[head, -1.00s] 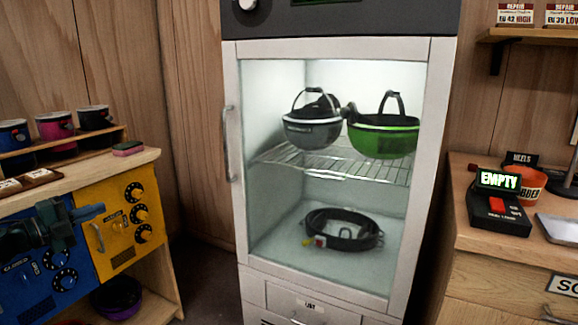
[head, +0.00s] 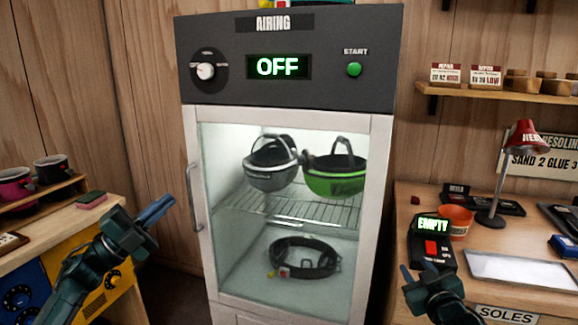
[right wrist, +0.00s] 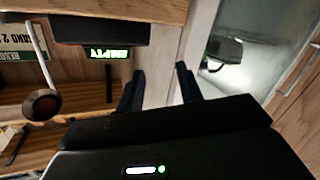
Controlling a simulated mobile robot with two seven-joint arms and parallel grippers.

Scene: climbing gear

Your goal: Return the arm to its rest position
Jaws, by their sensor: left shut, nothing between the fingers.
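My left gripper (head: 160,208) is shut and empty. It is raised at the left, in front of the workbench and left of the airing cabinet (head: 385,180). My right gripper (head: 428,268) is at the lower right in front of the drawer bench. It also shows in the right wrist view (right wrist: 160,75), with its two fingers apart and nothing between them. The cabinet's glass door is closed. Behind the glass, a grey helmet (head: 270,178) and a green helmet (head: 335,184) sit on the wire shelf, and a dark coiled harness (head: 305,258) lies at the bottom.
The cabinet's display (head: 278,67) reads OFF. The left bench (head: 40,235) holds mugs and a sponge (head: 91,200). The right bench carries a device with an EMPTY sign (head: 432,225), an orange bowl (head: 456,221), a red lamp (head: 525,135) and a grey plate (head: 520,270).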

